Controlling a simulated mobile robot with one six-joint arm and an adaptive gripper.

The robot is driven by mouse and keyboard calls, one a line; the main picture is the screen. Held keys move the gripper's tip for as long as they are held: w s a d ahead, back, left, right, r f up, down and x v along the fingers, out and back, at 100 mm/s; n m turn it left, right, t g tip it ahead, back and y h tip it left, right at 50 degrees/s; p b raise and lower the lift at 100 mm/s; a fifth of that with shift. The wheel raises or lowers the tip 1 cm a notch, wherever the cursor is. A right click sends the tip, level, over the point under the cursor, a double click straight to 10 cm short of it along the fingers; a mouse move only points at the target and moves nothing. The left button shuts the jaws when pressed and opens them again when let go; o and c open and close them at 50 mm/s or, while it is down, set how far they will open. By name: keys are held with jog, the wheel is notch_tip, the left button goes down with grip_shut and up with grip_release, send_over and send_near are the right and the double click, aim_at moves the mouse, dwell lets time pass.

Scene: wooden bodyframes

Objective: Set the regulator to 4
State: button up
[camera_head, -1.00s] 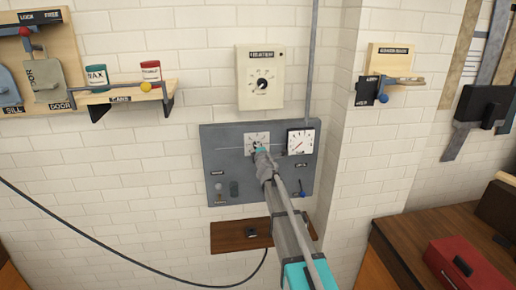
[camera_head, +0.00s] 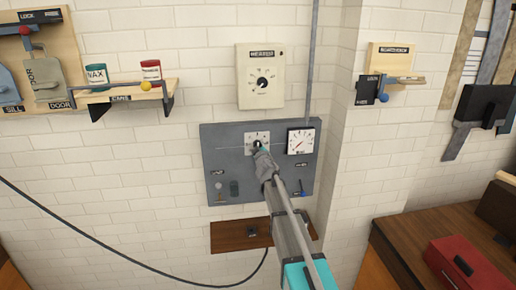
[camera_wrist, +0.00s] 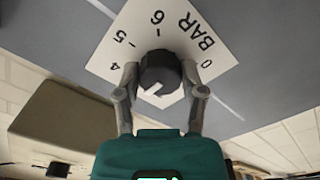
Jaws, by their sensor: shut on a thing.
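The regulator knob (camera_wrist: 160,74) is round and dark with a white pointer mark, in front of a white BAR scale plate (camera_wrist: 135,38). Its mark points to the lower left in the wrist view, below the printed 4. The 4, 5, 6 and 0 are readable; the scale's lower part is hidden. My gripper (camera_wrist: 161,84) is shut on the knob, one finger on each side. In the head view the scale plate (camera_head: 249,136) is on the grey wall panel (camera_head: 225,165), with my gripper (camera_head: 259,148) reaching it from below right.
A white gauge (camera_head: 300,141) sits right of the regulator. A cream heater box (camera_head: 260,78) with a dial hangs above. Small levers (camera_head: 303,190) are lower on the panel. A wooden board (camera_head: 230,236) is below. A shelf with cans (camera_head: 130,88) is at left.

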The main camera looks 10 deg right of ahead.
jog(key=m, duration=0.8)
jog(key=shift+a+f+m, duration=0.1)
jog(key=shift+a+m, duration=0.05)
jog(key=shift+m, duration=0.25)
jog(key=o, duration=1.1)
jog(key=shift+o, duration=0.2)
jog(key=shift+s, duration=0.1)
jog(key=s, duration=1.2)
jog(key=shift+w, duration=0.1)
